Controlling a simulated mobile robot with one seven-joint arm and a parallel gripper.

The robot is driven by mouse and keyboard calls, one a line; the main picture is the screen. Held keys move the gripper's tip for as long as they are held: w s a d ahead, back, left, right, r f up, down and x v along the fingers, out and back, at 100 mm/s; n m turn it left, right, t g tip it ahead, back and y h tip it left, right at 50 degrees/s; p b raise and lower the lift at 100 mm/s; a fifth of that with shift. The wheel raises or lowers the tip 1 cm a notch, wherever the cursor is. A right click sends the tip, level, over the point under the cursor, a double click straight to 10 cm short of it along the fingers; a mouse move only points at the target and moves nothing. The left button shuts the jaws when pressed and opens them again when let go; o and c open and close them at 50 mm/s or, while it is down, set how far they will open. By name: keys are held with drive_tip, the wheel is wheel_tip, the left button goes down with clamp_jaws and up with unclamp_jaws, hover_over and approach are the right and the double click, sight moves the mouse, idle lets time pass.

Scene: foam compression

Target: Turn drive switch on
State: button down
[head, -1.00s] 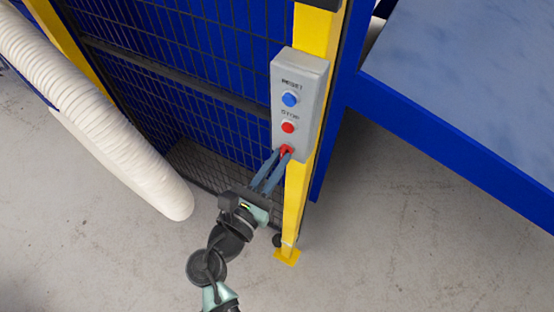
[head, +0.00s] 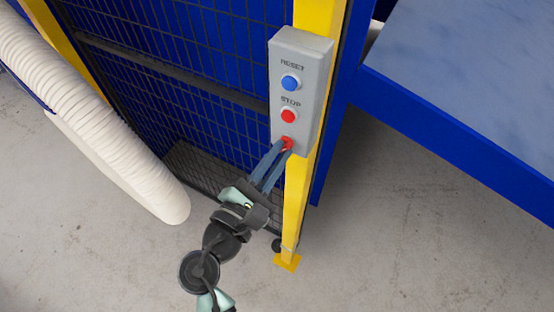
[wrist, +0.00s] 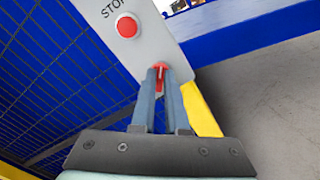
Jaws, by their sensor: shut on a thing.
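The grey control box (head: 302,90) hangs on the yellow post. A small red drive switch (head: 287,142) sits at its lower end, below the STOP button. My gripper (head: 278,149) reaches up to it from below left, with its blue-grey fingers shut on the switch. In the wrist view, the red switch (wrist: 161,71) shows between the two fingertips (wrist: 163,82), partly hidden by them. Its label cannot be seen.
A blue RESET button (head: 290,83) and a red STOP button (head: 288,116) sit above the switch. The yellow post (head: 295,205) and blue mesh fence (head: 190,75) stand close by. A white ribbed hose (head: 85,110) is at left. Bare floor (head: 400,240) lies at right.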

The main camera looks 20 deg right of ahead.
drive_tip(key=shift+f+m+b, duration=0.2)
drive_tip(key=shift+m+b, duration=4.25)
drive_tip(key=shift+m, duration=0.65)
drive_tip(key=c, duration=0.9)
unclamp_jaws()
drive_tip(key=shift+s, duration=0.1)
